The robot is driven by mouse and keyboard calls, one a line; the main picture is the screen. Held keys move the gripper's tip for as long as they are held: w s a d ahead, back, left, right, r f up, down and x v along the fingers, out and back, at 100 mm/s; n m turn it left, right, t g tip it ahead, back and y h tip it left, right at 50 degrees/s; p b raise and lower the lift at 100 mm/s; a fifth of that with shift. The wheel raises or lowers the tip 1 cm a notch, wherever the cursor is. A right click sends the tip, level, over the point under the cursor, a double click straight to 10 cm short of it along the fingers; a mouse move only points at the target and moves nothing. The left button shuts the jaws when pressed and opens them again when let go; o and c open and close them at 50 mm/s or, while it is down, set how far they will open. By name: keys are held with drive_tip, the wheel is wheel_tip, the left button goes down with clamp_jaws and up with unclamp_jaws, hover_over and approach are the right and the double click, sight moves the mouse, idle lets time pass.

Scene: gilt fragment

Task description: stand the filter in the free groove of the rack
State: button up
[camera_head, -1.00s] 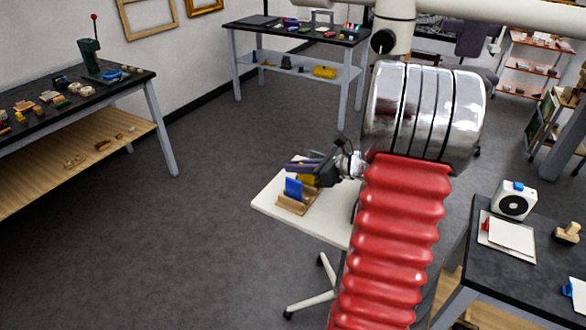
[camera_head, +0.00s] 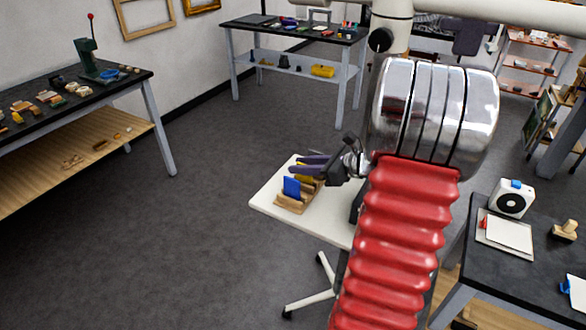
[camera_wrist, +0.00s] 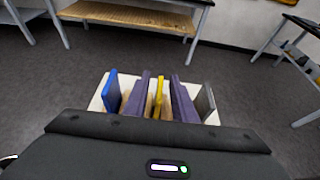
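The wooden rack (camera_head: 292,206) stands on a small white table. A blue plate (camera_head: 291,187) stands in it, at the left in the wrist view (camera_wrist: 111,92). A yellow filter (camera_wrist: 158,98) stands upright to the right of the blue one; a grey plate (camera_wrist: 206,103) stands at the far right. My gripper (camera_wrist: 160,93) is open, its two purple fingers on either side of the yellow filter with a gap to each. In the head view my gripper (camera_head: 307,163) is at the rack's upper side. The filter's lower edge and groove are hidden.
The white table's top (camera_head: 335,226) is bare in front of the rack. A dark bench (camera_head: 485,280) with a white boxed device (camera_head: 513,199) stands at the right. Open grey floor lies to the left, up to a workbench (camera_head: 60,120).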

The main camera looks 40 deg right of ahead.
drive_tip(key=v, duration=0.9)
drive_tip(key=shift+s, duration=0.1)
idle(0.4)
drive_tip(key=a+r+n+g+y, duration=0.1)
drive_tip(key=a+n+g, duration=0.6)
drive_tip(key=a+n, duration=1.05)
drive_tip(key=s+a+r+n+h, duration=0.1)
drive_tip(key=s+a+n+h, duration=0.1)
drive_tip(key=s+a+n, duration=0.2)
drive_tip(key=s+a+r+n+h, duration=0.2)
drive_tip(key=s+a+n, duration=0.3)
drive_tip(key=a+n, duration=0.5)
drive_tip(key=a+h, duration=0.1)
drive_tip(key=a, duration=0.3)
drive_tip(key=shift+h, duration=0.3)
